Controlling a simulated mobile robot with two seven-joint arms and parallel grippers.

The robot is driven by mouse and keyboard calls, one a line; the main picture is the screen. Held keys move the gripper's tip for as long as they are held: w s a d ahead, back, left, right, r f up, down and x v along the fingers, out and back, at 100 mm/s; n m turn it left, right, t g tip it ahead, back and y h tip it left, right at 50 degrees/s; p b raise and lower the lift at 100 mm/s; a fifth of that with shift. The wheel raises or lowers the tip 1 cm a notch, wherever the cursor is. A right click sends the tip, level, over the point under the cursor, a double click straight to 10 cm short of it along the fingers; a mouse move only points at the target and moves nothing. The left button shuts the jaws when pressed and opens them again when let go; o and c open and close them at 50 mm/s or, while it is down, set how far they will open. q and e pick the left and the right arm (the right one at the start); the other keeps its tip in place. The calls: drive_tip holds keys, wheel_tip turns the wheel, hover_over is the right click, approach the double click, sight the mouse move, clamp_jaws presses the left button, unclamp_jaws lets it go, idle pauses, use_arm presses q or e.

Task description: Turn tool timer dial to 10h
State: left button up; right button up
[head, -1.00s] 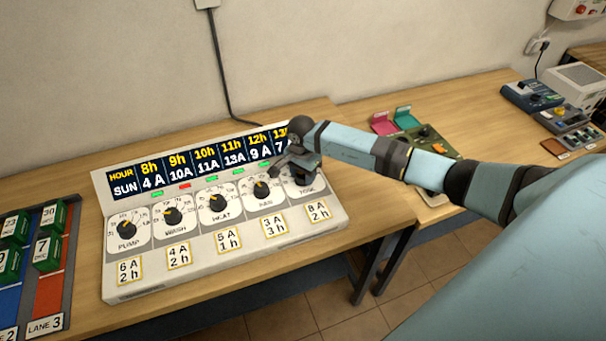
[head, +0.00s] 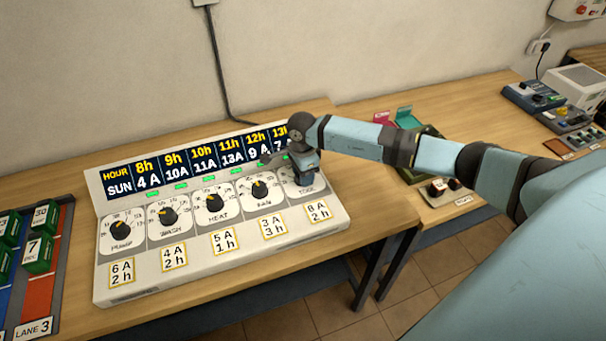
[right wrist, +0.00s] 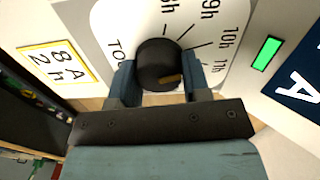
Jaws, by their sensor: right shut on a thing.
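The tool timer dial (right wrist: 155,58) is a round black knob with a yellowish mark on a white plate at the panel's right end. In the right wrist view its mark points to the lower right, beyond the printed 11h and away from 10h (right wrist: 235,38). My right gripper (right wrist: 162,76) is shut on the dial, one finger on each side. In the head view the right gripper (head: 304,168) covers most of the dial, above the TOOL label. The timer panel (head: 200,283) lies on the wooden bench. My left gripper is not in view.
Pump (head: 120,231), wash (head: 169,217), heat (head: 215,203) and fan (head: 260,190) dials sit in a row to the left. An hour display (head: 190,165) runs behind them, with green lamps below it. A lane tray (head: 40,285) stands at left.

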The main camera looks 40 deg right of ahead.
idle(0.3)
drive_tip(key=o, duration=0.9)
wheel_tip(320, 180, up, 14)
drive_tip(key=shift+w+f+b, duration=0.1)
drive_tip(key=shift+w+b, duration=0.05)
drive_tip(key=shift+b, duration=0.95)
